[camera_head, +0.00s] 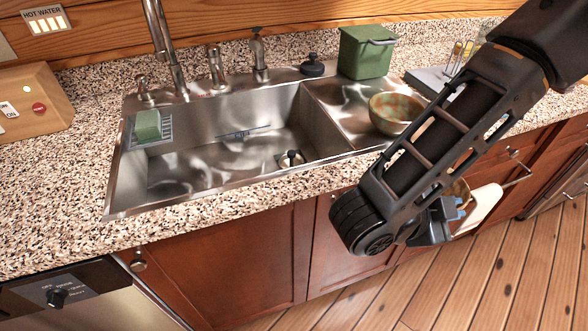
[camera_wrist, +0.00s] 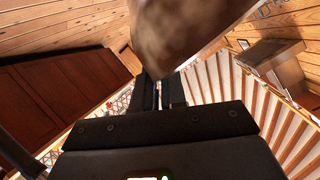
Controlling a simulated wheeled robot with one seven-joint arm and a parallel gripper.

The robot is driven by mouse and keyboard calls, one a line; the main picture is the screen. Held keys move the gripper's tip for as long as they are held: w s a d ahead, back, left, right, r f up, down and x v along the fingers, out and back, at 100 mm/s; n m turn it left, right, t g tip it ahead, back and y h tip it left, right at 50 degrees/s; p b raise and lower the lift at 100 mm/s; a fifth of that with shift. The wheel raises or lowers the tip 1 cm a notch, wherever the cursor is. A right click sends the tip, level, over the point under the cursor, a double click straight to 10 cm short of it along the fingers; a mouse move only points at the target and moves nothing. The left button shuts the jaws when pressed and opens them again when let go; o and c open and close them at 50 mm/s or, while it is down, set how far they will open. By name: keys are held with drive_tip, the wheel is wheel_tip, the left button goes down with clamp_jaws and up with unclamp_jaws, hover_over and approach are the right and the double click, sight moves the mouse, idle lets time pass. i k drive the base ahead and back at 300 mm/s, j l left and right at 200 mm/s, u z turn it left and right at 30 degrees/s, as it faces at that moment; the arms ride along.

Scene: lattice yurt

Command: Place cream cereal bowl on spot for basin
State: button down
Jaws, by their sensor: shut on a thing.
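My gripper (camera_wrist: 158,92) is shut on a mottled tan-brown thing, which I take for the cream cereal bowl (camera_wrist: 178,30). In the wrist view it fills the top middle, cut off by the frame edge. My gripper (camera_head: 455,212) is mostly hidden there by my wrist. The steel sink basin (camera_head: 205,172) is to the left, with no dish visible in it.
A mottled green-tan bowl (camera_head: 396,112) stands on the sink's right drainboard, beside a green bin (camera_head: 366,52). A green sponge (camera_head: 148,125) sits on a rack at the basin's left. The faucet (camera_head: 166,50) rises behind.

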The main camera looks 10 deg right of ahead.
sight(251, 174)
drive_tip(key=j+u, duration=0.1)
drive_tip(key=j, duration=0.45)
drive_tip(key=i+j+u, duration=0.15)
drive_tip(key=j, duration=0.4)
drive_tip(key=i+l+u, duration=0.3)
drive_tip(key=i, duration=0.2)
drive_tip(key=i+l+z, duration=0.3)
drive_tip(key=i+l, duration=0.15)
drive_tip(key=l, duration=0.1)
